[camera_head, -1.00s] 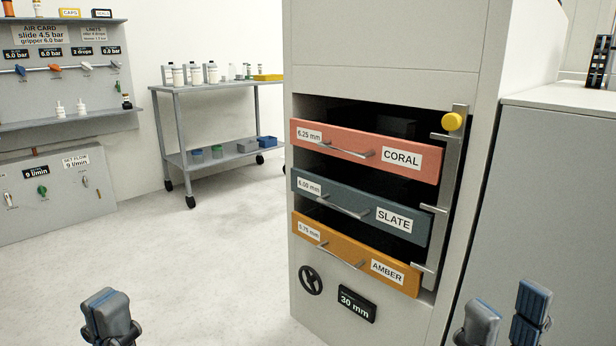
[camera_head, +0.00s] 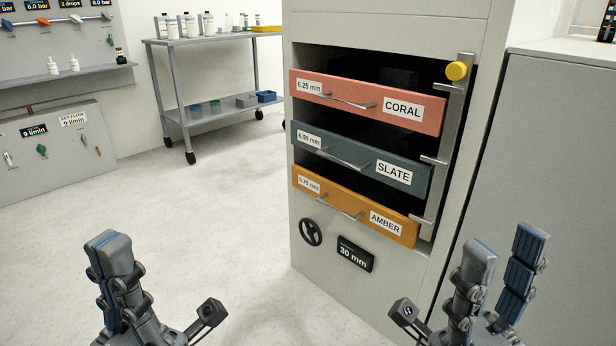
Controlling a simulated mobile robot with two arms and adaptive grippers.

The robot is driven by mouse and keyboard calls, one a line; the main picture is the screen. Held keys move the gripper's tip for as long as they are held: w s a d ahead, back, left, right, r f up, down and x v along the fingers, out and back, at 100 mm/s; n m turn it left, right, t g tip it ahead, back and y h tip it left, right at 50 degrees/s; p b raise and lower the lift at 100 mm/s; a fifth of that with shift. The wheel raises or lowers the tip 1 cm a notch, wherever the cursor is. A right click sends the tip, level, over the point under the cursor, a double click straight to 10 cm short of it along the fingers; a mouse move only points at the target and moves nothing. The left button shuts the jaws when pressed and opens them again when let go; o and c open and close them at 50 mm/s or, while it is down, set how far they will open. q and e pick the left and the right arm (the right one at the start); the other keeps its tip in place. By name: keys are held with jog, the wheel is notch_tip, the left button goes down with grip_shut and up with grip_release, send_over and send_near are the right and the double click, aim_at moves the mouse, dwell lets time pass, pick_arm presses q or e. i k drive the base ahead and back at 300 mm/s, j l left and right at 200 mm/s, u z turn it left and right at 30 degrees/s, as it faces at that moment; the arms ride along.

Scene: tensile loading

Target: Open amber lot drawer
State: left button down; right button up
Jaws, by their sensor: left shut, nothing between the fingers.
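The amber drawer (camera_head: 336,209) is the lowest of three in the white cabinet, with a "5.75 mm" label, an AMBER label and a metal bar handle (camera_head: 340,207). Its front lines up with the two drawers above. A vertical metal bar (camera_head: 445,155) with a yellow knob (camera_head: 456,71) and side tabs runs along the drawers' right ends. My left gripper (camera_head: 110,245) is shut and empty at the lower left, away from the cabinet. My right gripper (camera_head: 503,252) is open and empty at the lower right, its two fingers apart. Neither touches the drawer.
The coral drawer (camera_head: 365,104) and slate drawer (camera_head: 355,160) sit above. A black handwheel (camera_head: 311,232) and a "30 mm" plate (camera_head: 354,254) are on the cabinet below. A grey cabinet (camera_head: 560,150) stands at right. A wheeled cart (camera_head: 215,114) stands behind left. The floor before the drawers is clear.

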aim_at(383, 208)
jog(key=i+u, duration=0.25)
jog(key=i, duration=0.6)
